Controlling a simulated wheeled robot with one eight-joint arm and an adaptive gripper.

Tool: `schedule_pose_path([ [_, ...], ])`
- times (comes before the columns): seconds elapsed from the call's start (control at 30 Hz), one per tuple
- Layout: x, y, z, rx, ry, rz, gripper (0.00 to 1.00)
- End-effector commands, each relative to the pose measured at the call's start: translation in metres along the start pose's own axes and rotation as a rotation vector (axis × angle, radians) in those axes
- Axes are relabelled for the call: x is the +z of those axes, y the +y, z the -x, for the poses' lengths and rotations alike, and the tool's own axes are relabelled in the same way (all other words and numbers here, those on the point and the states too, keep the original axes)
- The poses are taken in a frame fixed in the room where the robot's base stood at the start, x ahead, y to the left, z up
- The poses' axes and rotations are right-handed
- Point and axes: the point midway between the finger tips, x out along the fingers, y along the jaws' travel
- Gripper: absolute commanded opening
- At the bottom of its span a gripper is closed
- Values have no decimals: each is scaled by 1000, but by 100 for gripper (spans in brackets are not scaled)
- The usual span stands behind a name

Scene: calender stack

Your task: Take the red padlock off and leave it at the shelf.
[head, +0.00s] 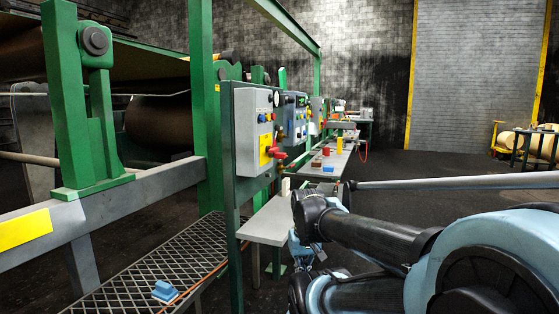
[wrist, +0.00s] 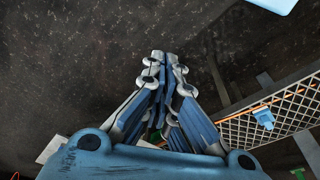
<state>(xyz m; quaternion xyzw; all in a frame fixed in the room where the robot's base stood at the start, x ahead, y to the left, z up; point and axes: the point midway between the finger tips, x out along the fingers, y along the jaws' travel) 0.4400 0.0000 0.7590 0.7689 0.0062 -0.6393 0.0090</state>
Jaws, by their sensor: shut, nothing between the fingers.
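A pale shelf (head: 262,226) juts out below the box. My gripper (wrist: 165,58) is shut, with its fingertips together and nothing between them. In the head view, the gripper (head: 301,252) is partly hidden by my arm, beside the shelf's right edge and below the red part. The wrist view shows dark floor beyond the fingertips, and no padlock.
A blue object (head: 165,291) lies on the grating walkway (head: 128,283); it also shows in the wrist view (wrist: 263,117). A farther bench (head: 325,168) holds several small coloured items. Dark floor to the right is open.

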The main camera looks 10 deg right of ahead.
Motion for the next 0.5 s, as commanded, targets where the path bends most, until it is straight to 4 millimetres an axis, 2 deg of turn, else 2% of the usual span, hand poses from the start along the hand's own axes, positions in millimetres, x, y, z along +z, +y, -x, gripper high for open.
schedule_pose_path([
  [0.13, 0, 0, 0, 0, 0, 0, 0],
  [0.17, 0, 0, 0, 0, 0, 0, 5],
  [0.3, 2, 0, 12, -2, 10, 13, 35],
  [0.37, -6, 0, 20, -6, 8, 30, 35],
  [0.5, -38, 0, 47, -23, 0, 105, 35],
])
